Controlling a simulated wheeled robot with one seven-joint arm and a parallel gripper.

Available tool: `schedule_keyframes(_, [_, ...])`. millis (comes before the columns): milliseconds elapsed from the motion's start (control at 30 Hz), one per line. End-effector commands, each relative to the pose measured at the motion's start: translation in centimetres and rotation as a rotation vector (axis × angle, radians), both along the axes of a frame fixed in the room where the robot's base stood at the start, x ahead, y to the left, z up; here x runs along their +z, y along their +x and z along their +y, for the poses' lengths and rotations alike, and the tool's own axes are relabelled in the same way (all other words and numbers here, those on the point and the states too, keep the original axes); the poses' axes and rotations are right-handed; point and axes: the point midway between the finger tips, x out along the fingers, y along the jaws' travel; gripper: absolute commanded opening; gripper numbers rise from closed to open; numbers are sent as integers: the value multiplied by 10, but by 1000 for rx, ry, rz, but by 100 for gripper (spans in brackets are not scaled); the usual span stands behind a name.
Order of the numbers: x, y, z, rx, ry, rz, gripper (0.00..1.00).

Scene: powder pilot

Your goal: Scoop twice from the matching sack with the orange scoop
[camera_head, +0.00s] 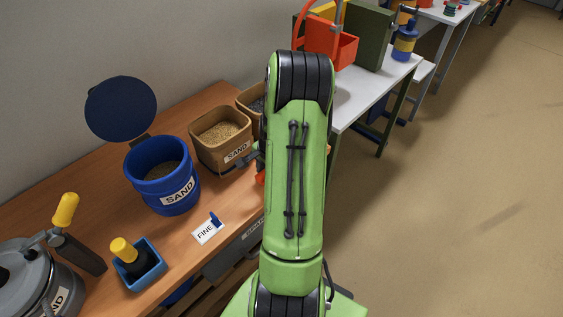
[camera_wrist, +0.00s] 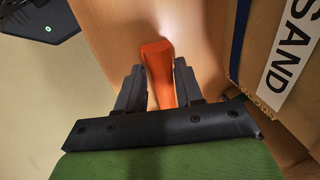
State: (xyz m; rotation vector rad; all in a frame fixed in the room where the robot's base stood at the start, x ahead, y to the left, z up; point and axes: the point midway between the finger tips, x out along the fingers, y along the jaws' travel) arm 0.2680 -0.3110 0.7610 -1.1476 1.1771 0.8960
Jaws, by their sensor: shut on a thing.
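My gripper (camera_wrist: 158,82) is shut on the handle of the orange scoop (camera_wrist: 158,60) in the wrist view. Its two dark fingers stand either side of the handle. In the head view my green arm hides most of the gripper; a bit of orange (camera_head: 260,178) shows beside it. A tan square container (camera_head: 218,150) labelled SAND holds coarse beige grain. A blue tub (camera_head: 162,180) labelled SAND holds darker, finer-looking material, its round lid (camera_head: 120,108) raised. A card (camera_head: 207,231) reading FINE stands in front. Whether the scoop holds anything is hidden.
A second tan container (camera_head: 250,98) is partly behind my arm. A small blue box (camera_head: 146,281) holds a yellow-topped black tool. A grey metal pot (camera_head: 30,280) sits at the table's left. A white table (camera_head: 365,95) stands beyond. The floor at right is clear.

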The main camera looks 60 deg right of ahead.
Motion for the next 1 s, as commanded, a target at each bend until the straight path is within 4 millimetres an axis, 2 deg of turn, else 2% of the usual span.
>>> schedule_keyframes(733, [49, 0, 0, 1, 0, 0, 0])
schedule_keyframes(1000, [50, 0, 0, 0, 0, 0, 0])
